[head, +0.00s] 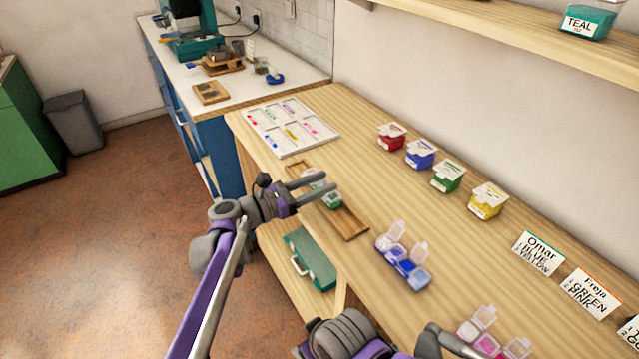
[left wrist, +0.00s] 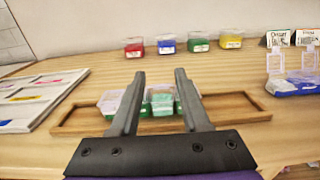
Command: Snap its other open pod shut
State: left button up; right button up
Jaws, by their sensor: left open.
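A small clear pod box with green contents (head: 332,200) sits in the long wooden tray (head: 354,229). In the left wrist view the box (left wrist: 161,103) shows between my fingers, with part of it (left wrist: 110,101) left of the left finger. Its lids are partly hidden, so I cannot tell which are open. My left gripper (head: 331,182) is open and empty, its fingers at the box in both views. I cannot tell if they touch it. Part of my right gripper (head: 462,344) shows at the bottom edge, near a pink pod box (head: 486,342); its jaws are unclear.
A blue pod box (head: 404,269) with raised lids stands right of the tray. A white sorting board (head: 290,140) lies behind it. Red (head: 391,137), blue, green and yellow tubs line the back. Name cards (head: 538,253) stand at right. Bare wood lies between tray and tubs.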

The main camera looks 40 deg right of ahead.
pick_arm(q)
grip_shut()
jog(key=shift+f+h+b, duration=0.3)
jog(key=shift+b, duration=0.25)
jog(key=shift+a+h+b, duration=0.15)
jog(key=shift+h+b, duration=0.25)
grip_release()
